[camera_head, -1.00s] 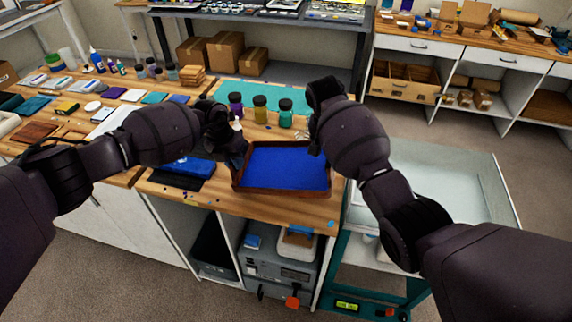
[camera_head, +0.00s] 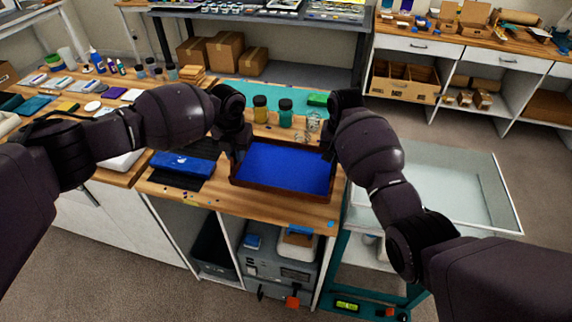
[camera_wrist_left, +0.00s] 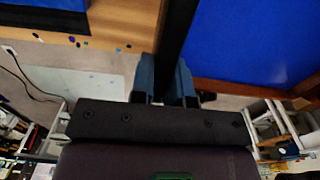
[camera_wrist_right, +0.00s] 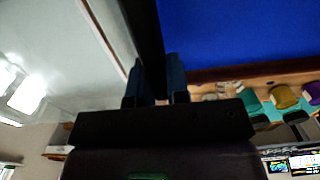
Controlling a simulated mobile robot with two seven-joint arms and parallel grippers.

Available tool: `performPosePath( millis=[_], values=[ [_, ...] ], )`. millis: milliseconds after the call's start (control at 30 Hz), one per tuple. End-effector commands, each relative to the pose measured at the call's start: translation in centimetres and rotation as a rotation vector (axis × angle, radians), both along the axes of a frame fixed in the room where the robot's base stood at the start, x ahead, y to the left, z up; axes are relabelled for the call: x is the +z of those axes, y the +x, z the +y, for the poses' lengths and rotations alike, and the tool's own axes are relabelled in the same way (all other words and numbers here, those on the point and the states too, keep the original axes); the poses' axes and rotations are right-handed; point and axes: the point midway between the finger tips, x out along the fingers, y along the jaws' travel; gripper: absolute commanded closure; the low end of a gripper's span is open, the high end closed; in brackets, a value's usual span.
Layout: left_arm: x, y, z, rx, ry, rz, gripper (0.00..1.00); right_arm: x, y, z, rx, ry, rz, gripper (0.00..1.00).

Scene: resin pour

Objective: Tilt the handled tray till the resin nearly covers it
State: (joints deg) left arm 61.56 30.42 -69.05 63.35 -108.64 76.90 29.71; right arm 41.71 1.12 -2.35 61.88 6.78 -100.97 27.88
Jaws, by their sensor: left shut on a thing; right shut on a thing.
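The handled tray (camera_head: 280,193) has brown walls and is in the middle of the head view, over the wooden bench. Blue resin (camera_head: 284,166) appears to cover all of its visible floor; the blue also fills part of the left wrist view (camera_wrist_left: 255,40) and the right wrist view (camera_wrist_right: 235,35). My left gripper (camera_wrist_left: 177,72) is shut on a dark handle at the tray's left side. My right gripper (camera_wrist_right: 152,72) is shut on a dark handle at the right side. Both handles are mostly hidden in the head view. I cannot tell the exact tilt.
A yellow jar (camera_head: 260,108), a teal jar (camera_head: 285,113) and a clear cup (camera_head: 313,122) stand behind the tray. A blue folded item (camera_head: 182,165) lies to its left. A cart with a pale tray top (camera_head: 440,190) stands to the right. The bench front edge is close.

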Motion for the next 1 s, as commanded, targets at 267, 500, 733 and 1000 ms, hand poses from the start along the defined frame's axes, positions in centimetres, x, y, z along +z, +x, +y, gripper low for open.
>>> performPosePath(
  millis=[267,500,733,1000],
  values=[
    [-0.6,-0.1,-0.7,-0.007,-0.012,-0.001,1.0,-0.6,-0.1,0.5,0.005,0.006,0.0,1.0],
    [-1.8,-0.1,-0.6,-0.007,-0.011,-0.002,1.0,-1.9,-0.1,0.4,0.005,0.005,0.001,1.0],
    [-1.9,-0.1,-0.6,-0.007,-0.011,-0.002,1.0,-2.0,-0.1,0.4,0.005,0.005,0.0,1.0],
    [-2.1,0.0,-0.5,-0.006,-0.01,-0.004,1.0,-2.1,-0.1,0.4,0.005,0.005,0.0,1.0]
  ],
)
